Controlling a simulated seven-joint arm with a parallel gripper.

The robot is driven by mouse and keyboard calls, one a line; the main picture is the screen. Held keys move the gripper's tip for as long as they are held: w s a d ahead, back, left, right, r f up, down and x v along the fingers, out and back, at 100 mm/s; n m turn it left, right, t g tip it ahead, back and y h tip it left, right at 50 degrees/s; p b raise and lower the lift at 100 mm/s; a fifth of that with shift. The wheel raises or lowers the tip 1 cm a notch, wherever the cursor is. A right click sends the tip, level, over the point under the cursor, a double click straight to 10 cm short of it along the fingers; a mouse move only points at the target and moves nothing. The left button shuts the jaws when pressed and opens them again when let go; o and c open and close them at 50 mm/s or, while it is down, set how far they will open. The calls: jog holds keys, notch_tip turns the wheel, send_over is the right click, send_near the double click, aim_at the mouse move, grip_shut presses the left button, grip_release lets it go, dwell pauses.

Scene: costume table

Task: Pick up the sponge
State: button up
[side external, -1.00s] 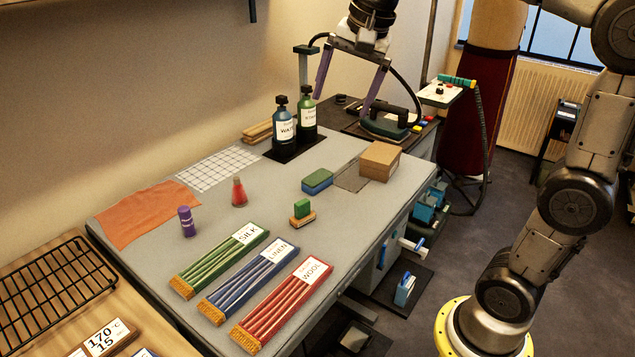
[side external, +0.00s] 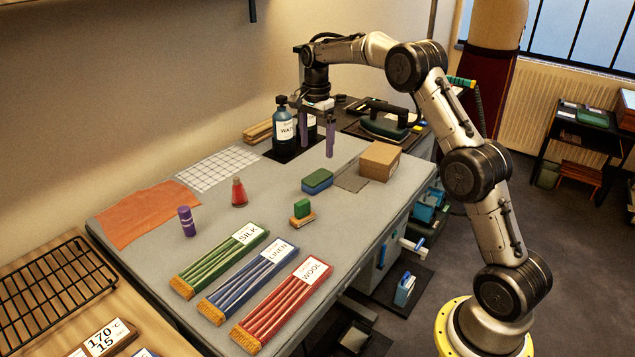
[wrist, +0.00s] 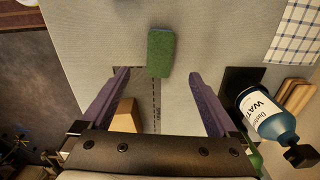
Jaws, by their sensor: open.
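The sponge (side external: 317,181), green on top with a blue layer below, lies flat on the grey table. In the wrist view the sponge (wrist: 160,52) is upper centre, green face up. My gripper (side external: 317,147) is open and empty, its two purple fingers pointing down above the table, behind the sponge near the bottles. In the wrist view my gripper (wrist: 160,76) has its fingertips spread wider than the sponge, which lies just beyond them. The fingers do not touch it.
A water bottle (side external: 284,130) stands close beside my gripper, a second bottle partly hidden behind it. A cardboard box (side external: 380,161) is right of the sponge. A small green-topped block (side external: 302,210) sits in front. An iron (side external: 385,125) is at the back.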

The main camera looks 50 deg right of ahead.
aim_at(317, 177)
notch_tip(317, 177, down, 11)
jog(key=shift+d+f, duration=0.1)
jog(key=shift+d, duration=0.05)
jog(key=c, duration=1.4)
jog(key=shift+r, duration=0.2)
